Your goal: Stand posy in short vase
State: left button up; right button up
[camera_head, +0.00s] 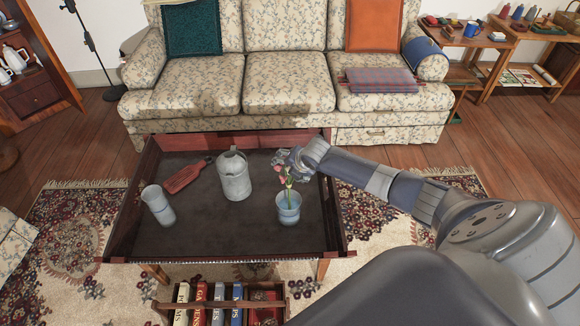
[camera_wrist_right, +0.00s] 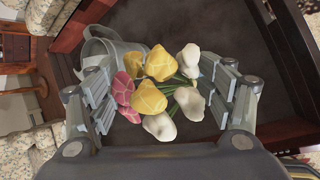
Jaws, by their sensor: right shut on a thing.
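The posy (camera_head: 284,173) has pink, yellow and white tulip-like heads on green stems; its heads fill the middle of the right wrist view (camera_wrist_right: 155,95). My right gripper (camera_head: 289,158) is shut on the posy, with one finger on each side in the wrist view (camera_wrist_right: 160,85). The short vase (camera_head: 288,212), pale blue, stands upright on the table directly below. The posy is upright and its stems reach down to the vase mouth; I cannot tell how deep they go. My left gripper is out of view.
The dark tray-like table (camera_head: 205,235) has raised wooden edges. Books (camera_head: 218,305) sit in a rack below the front edge. A floral sofa (camera_head: 285,90) stands behind.

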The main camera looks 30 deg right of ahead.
dwell(0.3)
jog(key=o, duration=1.5)
jog(key=shift+o, duration=0.4)
jog(key=shift+s+r+p, duration=0.15)
jog(key=shift+s+p, duration=0.85)
jog(key=s+p, duration=0.3)
jog(key=shift+s+a, duration=0.2)
jog(key=shift+s, duration=0.05)
jog(key=s+p, duration=0.5)
jog(key=s, duration=0.2)
jog(key=shift+s+a, duration=0.25)
jog(key=shift+a, duration=0.15)
